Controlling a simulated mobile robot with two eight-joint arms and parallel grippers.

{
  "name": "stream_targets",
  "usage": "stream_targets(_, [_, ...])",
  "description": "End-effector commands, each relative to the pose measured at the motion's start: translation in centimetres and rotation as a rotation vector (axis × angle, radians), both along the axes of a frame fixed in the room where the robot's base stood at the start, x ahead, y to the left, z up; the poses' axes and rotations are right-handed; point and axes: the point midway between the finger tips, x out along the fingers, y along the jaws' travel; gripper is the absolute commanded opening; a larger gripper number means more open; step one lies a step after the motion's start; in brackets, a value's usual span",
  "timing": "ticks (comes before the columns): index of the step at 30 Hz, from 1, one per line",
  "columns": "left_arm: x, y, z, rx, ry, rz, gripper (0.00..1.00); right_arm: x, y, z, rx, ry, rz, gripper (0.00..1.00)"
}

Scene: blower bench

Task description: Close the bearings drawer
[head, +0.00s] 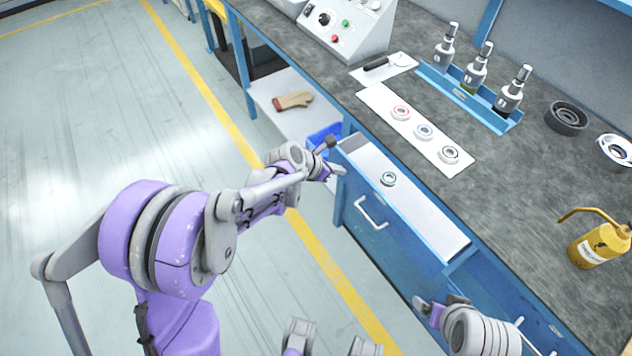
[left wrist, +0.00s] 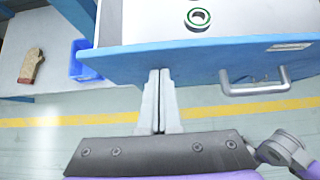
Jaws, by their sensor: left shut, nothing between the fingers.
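The bearings drawer (head: 405,215) stands open under the bench top, with a blue front and a grey bar handle (head: 372,212). One green-ringed bearing (head: 388,178) lies inside it; it also shows in the left wrist view (left wrist: 198,17). My left gripper (head: 341,171) is shut and empty at the drawer front's far end, to one side of the handle. In the left wrist view its fingertips (left wrist: 160,72) overlap the blue drawer front (left wrist: 200,60); I cannot tell whether they touch. My right gripper (head: 428,305) is low near the bench front; its fingers are too unclear to judge.
A white mat (head: 425,141) with three bearings lies on the bench top (head: 490,175). Behind it stands a blue rack (head: 462,95) with bottle-like tools. A yellow oil can (head: 597,245) stands at right. A glove (head: 293,100) and blue bin (head: 324,138) sit on a lower shelf. The floor is clear.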

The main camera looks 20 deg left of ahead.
Motion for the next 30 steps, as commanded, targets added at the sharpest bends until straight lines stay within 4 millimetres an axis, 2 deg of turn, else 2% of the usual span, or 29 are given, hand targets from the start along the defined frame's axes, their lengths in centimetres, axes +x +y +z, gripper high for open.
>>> stream_targets(1, [1.1, -1.0, -0.1, -0.001, -0.001, -0.004, 0.00, 0.0, 0.0, -0.3, 0.000, 0.001, 0.000, 0.89])
stream_targets(6, [4.2, -3.3, -0.1, -0.001, 0.000, -0.002, 0.00, 0.0, 0.0, -0.7, 0.000, 0.002, 0.000, 0.89])
stream_targets(12, [6.7, -5.3, 0.0, -0.001, -0.001, -0.001, 0.00, 0.0, 0.0, -1.0, 0.000, 0.003, 0.000, 0.89])
stream_targets(19, [8.1, -6.3, 0.0, 0.000, 0.000, 0.000, 0.00, 0.0, 0.0, -1.1, 0.000, 0.004, 0.000, 0.89])
stream_targets(30, [8.5, -6.7, 0.1, -0.003, -0.005, 0.002, 0.00, 0.0, 0.0, -1.1, 0.000, 0.004, 0.000, 0.89])
